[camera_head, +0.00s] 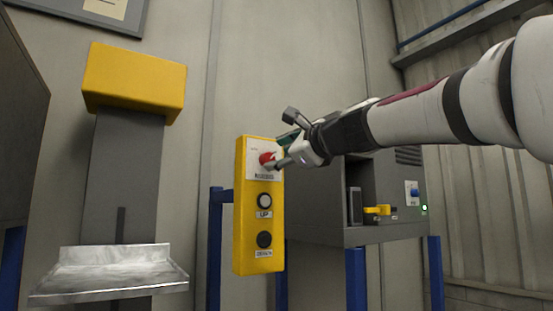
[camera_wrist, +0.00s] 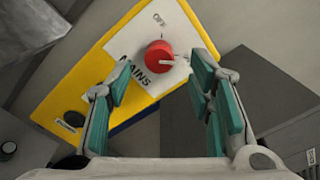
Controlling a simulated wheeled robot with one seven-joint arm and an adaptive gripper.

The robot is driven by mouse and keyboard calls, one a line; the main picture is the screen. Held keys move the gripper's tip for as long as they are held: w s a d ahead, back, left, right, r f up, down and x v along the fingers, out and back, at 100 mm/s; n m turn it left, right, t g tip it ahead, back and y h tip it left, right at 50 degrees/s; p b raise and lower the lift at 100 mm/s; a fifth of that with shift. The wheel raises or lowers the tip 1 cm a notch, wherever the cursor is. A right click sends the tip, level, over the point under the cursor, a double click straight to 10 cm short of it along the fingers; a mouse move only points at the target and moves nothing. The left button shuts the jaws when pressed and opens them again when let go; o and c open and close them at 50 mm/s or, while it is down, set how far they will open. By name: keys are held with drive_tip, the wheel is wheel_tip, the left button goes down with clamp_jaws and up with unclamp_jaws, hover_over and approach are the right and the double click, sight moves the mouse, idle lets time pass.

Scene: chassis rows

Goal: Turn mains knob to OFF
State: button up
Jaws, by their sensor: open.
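The red mains knob (camera_head: 267,158) sits on a white plate (camera_head: 264,172) at the top of a yellow control box (camera_head: 259,205). In the wrist view the knob (camera_wrist: 160,56) shows a pale pointer mark toward the right, with the word OFF above it and MAINS below it on the plate (camera_wrist: 133,43). My gripper (camera_wrist: 165,72) is open, its teal-padded fingers on either side of the knob's lower part, apart from it in the picture. In the head view my gripper (camera_head: 280,160) is just right of the knob. I cannot tell the remaining distance.
Below the knob are a white UP button (camera_head: 264,200) and a dark button (camera_head: 264,239). A grey cabinet (camera_head: 325,235) with a yellow handle (camera_head: 377,210) stands behind on the right. A grey post with a yellow head (camera_head: 134,80) and a metal shelf (camera_head: 110,285) stands left.

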sight(270, 158)
drive_tip(key=shift+x, duration=2.1)
drive_tip(key=shift+a, duration=0.1)
clamp_jaws()
